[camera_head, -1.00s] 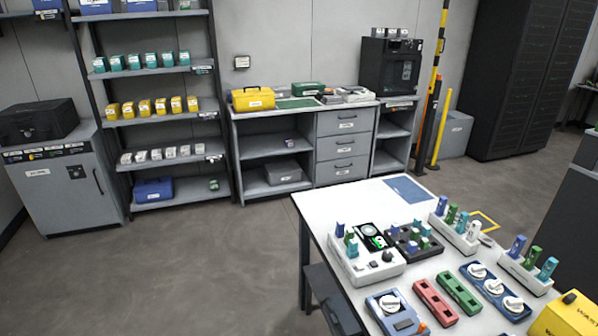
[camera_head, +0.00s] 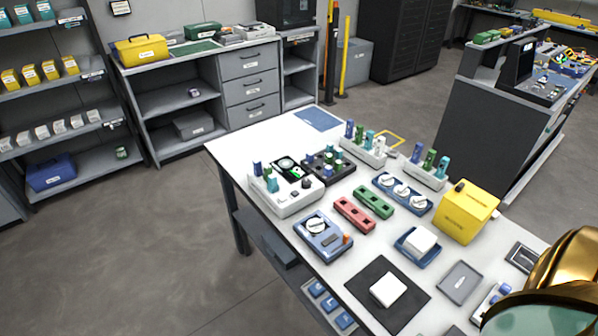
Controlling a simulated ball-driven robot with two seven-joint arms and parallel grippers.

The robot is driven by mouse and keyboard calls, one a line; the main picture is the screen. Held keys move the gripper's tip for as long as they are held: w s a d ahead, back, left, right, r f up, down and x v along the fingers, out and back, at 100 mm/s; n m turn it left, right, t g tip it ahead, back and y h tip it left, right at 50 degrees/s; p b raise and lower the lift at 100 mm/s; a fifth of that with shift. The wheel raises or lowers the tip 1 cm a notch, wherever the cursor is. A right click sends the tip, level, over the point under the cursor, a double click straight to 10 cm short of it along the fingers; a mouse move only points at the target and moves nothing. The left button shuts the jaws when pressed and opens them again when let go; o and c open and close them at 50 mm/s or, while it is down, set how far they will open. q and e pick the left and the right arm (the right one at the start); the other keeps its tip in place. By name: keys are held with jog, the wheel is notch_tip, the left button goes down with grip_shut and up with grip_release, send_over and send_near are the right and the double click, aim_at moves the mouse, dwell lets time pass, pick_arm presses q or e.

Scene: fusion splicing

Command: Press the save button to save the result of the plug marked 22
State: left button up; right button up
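A pale grey splicing unit (camera_head: 287,201) stands on the white table near its left edge. It has a small dark screen with a green patch (camera_head: 292,168) and a dark knob or button (camera_head: 307,182) on its top. Blue and teal plugs (camera_head: 270,178) stand upright in its left side. More plugs stand in a black block (camera_head: 327,166) beside it and in pale racks (camera_head: 362,150) behind. The number 22 and any save label are too small to read. Neither of my grippers shows.
The table (camera_head: 255,142) also holds a blue dial unit (camera_head: 323,236), red (camera_head: 354,214) and green (camera_head: 373,202) blocks, a yellow box (camera_head: 467,212) and a white block on a black mat (camera_head: 367,275). A gold arm part, probably mine, fills the lower right corner. Floor left of the table is clear.

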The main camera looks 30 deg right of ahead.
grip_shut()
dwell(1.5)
